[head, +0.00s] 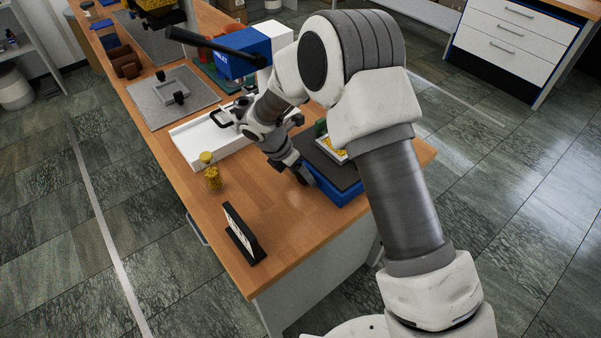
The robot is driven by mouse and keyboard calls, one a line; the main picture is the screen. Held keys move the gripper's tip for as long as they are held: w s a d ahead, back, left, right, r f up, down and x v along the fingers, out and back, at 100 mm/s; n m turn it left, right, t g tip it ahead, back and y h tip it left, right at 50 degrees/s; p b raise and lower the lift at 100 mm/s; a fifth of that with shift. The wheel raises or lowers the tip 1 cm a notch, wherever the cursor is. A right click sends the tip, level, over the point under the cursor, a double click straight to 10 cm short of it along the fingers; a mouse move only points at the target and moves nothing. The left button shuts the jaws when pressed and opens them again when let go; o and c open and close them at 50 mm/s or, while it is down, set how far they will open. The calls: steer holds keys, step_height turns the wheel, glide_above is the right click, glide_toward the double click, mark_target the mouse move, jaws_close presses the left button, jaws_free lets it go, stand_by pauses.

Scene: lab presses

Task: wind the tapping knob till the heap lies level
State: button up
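A blue tapping unit (346,195) with a dark flat top stands at the bench's right edge. A small pale tray with a yellow heap (335,147) sits at its far side, partly covered by my arm. I cannot tell whether the heap is level. My gripper (302,177) points down at the left side of the blue unit, very close to it. The knob is not visible; my gripper hides that side. The fingers are small and dark here, so I cannot tell whether they are open or touching anything.
A yellow-lidded jar (213,180) stands left of my gripper, and a black sign stand (243,236) is nearer the front. A white tray (196,151), a grey mat (150,104) and a blue-and-white press (247,50) lie farther back. The wooden bench front (290,222) is clear.

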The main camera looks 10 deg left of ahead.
jaws_close()
steer(key=t+y+b, duration=0.1)
steer(key=b, duration=0.2)
steer(key=shift+d+f, duration=0.1)
steer(key=shift+f, duration=0.1)
steer(key=t+y+b, duration=0.1)
steer(key=b, duration=0.4)
steer(key=shift+s+d+m+t+y+b, duration=0.1)
steer(key=shift+s+m+t+y+b, duration=0.05)
steer(key=shift+m+t+y+b, duration=0.2)
steer(key=shift+r+t+y+b, duration=0.25)
steer(key=shift+y+b, duration=0.1)
steer(key=shift+b, duration=0.3)
jaws_free()
steer(key=shift+s, duration=0.1)
